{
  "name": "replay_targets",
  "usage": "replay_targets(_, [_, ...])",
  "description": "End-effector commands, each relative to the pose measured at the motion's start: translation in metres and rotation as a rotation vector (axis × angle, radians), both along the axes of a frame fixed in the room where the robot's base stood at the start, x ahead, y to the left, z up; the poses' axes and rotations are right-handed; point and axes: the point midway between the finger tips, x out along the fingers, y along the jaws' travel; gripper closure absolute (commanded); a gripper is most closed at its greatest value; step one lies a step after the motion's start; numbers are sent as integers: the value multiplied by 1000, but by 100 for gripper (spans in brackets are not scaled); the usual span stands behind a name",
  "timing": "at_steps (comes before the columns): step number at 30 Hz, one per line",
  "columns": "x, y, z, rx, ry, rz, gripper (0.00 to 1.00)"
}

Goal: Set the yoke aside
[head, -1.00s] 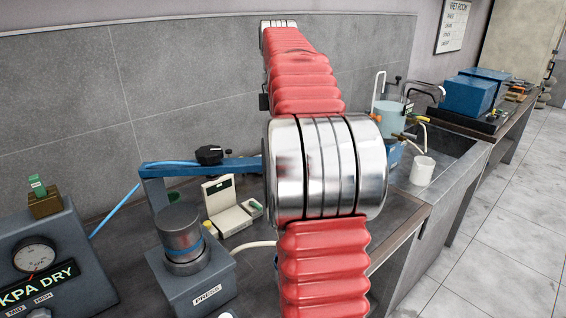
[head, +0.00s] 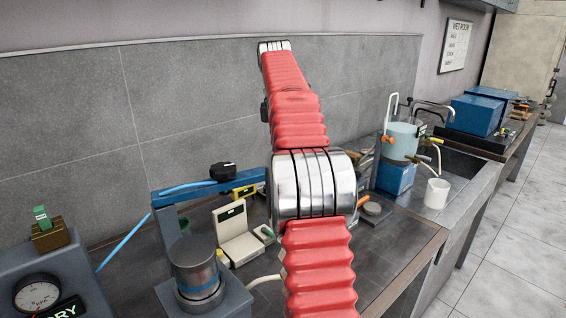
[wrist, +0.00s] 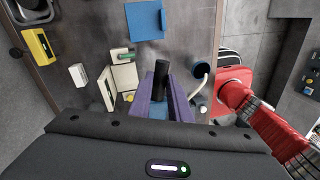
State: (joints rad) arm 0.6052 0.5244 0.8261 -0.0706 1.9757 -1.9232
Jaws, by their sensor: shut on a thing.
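In the wrist view my gripper (wrist: 161,100) has its two purple fingers closed around an upright-looking dark part, which I take to be the yoke (wrist: 161,80). A blue piece shows low between the fingers; I cannot tell whether it belongs to the held part. In the head view my gripper is hidden behind my red arm and its silver joint. The press (head: 195,265), a dark cylinder with a blue band on a grey-blue base, stands at the lower left of the head view.
A blue bar (head: 190,191) with a black knob (head: 223,171) spans above the bench near the press. A gauge box (head: 50,280) is at left. A blue-based vessel (head: 397,160) and white cup (head: 437,193) stand right, near the sink.

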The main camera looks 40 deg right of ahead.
Motion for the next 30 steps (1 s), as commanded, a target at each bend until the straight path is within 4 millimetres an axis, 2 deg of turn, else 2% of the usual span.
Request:
replay_targets(7, [0,2,0,7,-1,1,100])
replay_targets(8, [0,1,0,7,-1,0,81])
replay_targets(15, [-1,0,0,4,-1,-3,64])
replay_targets(20, [-1,-1,0,3,-1,-4,64])
replay_targets(26, [0,1,4,-11,-3,-4,78])
replay_targets(30, [3,8,15,-51,-6,-3,88])
